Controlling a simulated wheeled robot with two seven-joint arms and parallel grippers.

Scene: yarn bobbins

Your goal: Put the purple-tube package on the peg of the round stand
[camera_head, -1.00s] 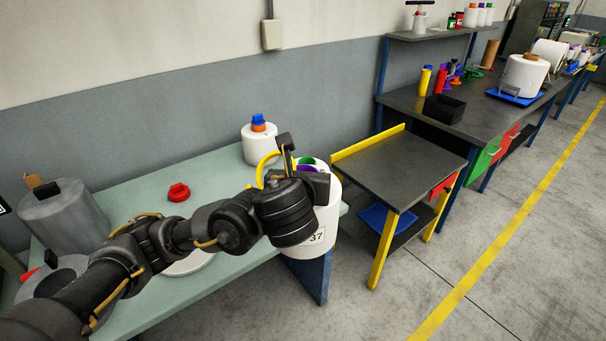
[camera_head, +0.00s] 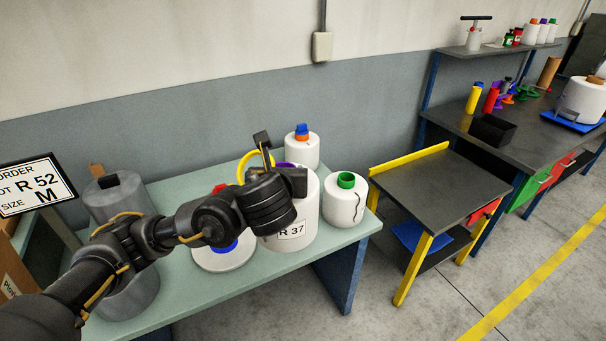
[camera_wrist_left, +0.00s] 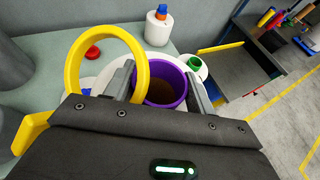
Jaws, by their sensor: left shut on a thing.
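My left gripper (camera_wrist_left: 163,90) is shut on the purple tube (camera_wrist_left: 167,82) at the top of a big white package (camera_head: 303,238) labelled R 37. The package is upright over the front part of the pale green table; I cannot tell whether its base touches the tabletop. In the head view my wrist hides much of its top. A white round disc (camera_head: 238,262) with a blue piece at its middle, apparently the round stand, is left of the package, partly behind my arm. My right gripper is not in view.
A green-tube package (camera_head: 345,205) stands right of the held one, and a white package with an orange and blue top (camera_head: 302,150) behind it. Grey cylinders (camera_head: 115,197) stand at the table's left. A red object (camera_wrist_left: 92,52) lies on the table. A dark bench (camera_head: 415,190) is to the right.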

